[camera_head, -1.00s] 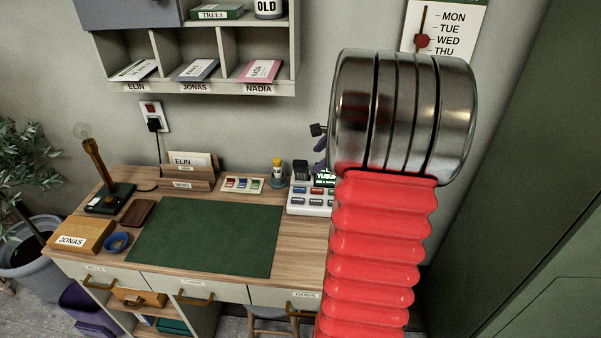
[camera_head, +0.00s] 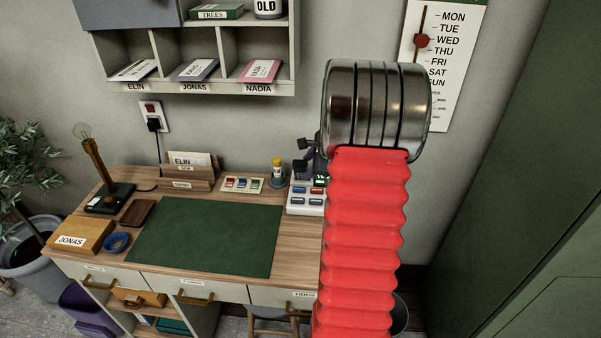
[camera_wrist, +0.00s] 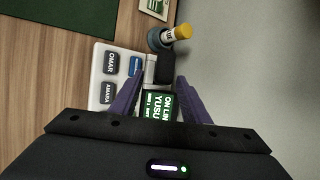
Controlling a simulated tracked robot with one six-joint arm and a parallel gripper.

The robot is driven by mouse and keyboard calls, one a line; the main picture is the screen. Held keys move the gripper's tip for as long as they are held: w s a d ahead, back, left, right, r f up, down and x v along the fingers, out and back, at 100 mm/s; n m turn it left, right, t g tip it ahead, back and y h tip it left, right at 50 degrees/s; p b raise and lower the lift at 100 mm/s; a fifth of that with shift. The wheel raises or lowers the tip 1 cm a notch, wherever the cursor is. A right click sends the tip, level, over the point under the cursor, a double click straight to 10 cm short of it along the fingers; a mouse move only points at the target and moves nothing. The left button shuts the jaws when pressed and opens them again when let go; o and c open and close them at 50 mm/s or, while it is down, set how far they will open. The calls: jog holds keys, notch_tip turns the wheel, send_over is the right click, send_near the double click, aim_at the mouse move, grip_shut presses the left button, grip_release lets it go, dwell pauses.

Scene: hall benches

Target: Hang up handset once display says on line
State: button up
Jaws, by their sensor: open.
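The white desk phone (camera_head: 305,205) with coloured keys stands at the desk's right end, partly behind my arm. In the wrist view its base (camera_wrist: 98,72) has name keys. Its green display (camera_wrist: 158,105) reads "ON LIN…" and "YUSU…", the rest cut off. A dark block, apparently the handset (camera_wrist: 166,68), is at the phone's far end beside a grey part; I cannot tell whether it rests in a cradle. My gripper (camera_wrist: 160,80) is open, purple fingers on either side of the display, tips near the dark block. In the head view my gripper (camera_head: 308,160) is above the phone.
A yellow-capped bottle (camera_head: 277,172) in a blue-grey holder stands close to the phone; it also shows in the wrist view (camera_wrist: 176,33). A tray of coloured pieces (camera_head: 242,185) lies left of it. The green mat (camera_head: 205,238) is clear.

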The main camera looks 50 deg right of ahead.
jog(key=shift+x, duration=2.6)
jog(key=shift+w+r, duration=0.1)
jog(key=shift+w, duration=0.05)
jog(key=shift+c, duration=0.2)
jog(key=shift+a, duration=0.1)
grip_shut()
